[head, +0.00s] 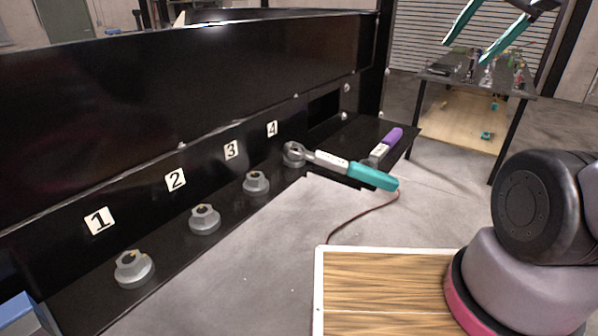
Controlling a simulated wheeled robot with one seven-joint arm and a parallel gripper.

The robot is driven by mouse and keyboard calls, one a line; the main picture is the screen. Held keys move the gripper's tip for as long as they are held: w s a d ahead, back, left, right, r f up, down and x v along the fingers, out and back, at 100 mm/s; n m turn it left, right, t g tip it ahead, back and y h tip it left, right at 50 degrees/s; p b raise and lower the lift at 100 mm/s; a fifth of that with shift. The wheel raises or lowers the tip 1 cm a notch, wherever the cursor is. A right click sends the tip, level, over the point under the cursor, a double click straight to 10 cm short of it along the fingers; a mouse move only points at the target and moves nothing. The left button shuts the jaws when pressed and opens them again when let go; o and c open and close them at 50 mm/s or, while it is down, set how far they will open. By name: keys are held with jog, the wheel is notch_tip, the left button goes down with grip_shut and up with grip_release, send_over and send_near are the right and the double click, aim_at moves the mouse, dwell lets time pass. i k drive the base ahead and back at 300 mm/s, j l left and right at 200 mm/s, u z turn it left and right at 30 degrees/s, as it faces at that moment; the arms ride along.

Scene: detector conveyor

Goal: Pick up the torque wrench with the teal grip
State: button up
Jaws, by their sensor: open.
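The torque wrench with the teal grip (372,176) lies across the black ledge at the fourth position. Its ring head is on or around the nut (293,154) below the label 4; I cannot tell which. Its handle points right, and the teal end reaches out past the ledge edge. A purple-handled tool (393,137) lies behind it on the ledge. My gripper (468,42) shows at the top right, its teal fingers apart and empty, well away from the wrench.
Grey hex nuts (256,184) line the black ledge below number labels. A tall black panel (180,80) rises behind them. A wooden board (380,290) with a white rim is at the front. A far table (440,78) holds small items. A dark red cable hangs near the teal grip.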

aim_at(361, 173)
jog(key=u, duration=0.45)
jog(key=k+j+z, duration=0.1)
jog(key=j, duration=0.25)
jog(key=k+j+z, duration=0.1)
jog(key=j, duration=0.25)
jog(key=k+j+z, duration=0.1)
jog(key=j, duration=0.25)
jog(key=k+j, duration=0.15)
jog(key=j, duration=0.2)
jog(key=z, duration=0.05)
